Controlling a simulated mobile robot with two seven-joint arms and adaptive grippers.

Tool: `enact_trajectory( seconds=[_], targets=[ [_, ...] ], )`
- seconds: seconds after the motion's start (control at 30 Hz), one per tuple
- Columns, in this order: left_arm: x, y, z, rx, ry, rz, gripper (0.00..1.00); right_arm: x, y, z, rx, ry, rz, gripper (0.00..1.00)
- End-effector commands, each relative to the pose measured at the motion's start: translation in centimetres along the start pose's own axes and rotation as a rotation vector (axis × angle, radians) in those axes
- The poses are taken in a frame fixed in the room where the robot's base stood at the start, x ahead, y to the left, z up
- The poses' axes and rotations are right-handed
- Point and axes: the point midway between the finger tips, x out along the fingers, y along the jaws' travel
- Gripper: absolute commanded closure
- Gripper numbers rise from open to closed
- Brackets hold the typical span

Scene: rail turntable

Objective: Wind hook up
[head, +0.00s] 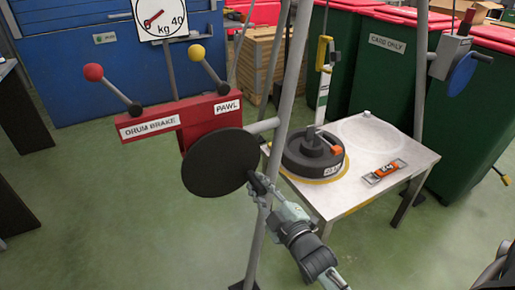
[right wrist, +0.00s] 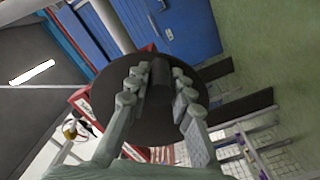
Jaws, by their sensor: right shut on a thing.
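The red winch housing (head: 205,118) carries a DRUM BRAKE lever with a red knob (head: 93,72) and a PAWL lever with a yellow knob (head: 197,52). A black crank disc (head: 218,162) faces me on its front. My right gripper (head: 259,184) is shut on the dark crank handle (right wrist: 160,80) at the disc's right edge. A yellow hook-like piece (head: 323,50) hangs above a round black weight (head: 312,152) on the white table (head: 345,198), with a white-and-green upright part between them. Whether they are linked is unclear. My left gripper is not in view.
A dial in kg (head: 160,18) stands above the housing. Grey frame poles (head: 272,130) rise beside the disc. A small orange item (head: 386,170) lies on the table. A blue wheel (head: 462,74) is on the right pole. Green bins (head: 390,70) stand behind. Floor at left is clear.

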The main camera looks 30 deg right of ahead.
Motion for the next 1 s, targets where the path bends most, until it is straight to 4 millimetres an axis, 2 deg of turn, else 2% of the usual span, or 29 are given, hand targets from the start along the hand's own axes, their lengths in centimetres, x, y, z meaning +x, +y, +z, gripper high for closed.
enact_trajectory(
  seconds=[0.03,0.5,1.0],
  targets=[
    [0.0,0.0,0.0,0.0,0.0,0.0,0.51,-0.2,-0.8,0.2,0.003,-0.008,-0.016,1.0],
    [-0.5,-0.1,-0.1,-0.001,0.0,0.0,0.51,-0.2,-3.3,-0.2,0.293,-0.01,-0.015,1.0],
    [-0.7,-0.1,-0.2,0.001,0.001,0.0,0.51,-0.2,-3.9,-0.5,0.368,-0.009,-0.014,1.0]
  ],
)
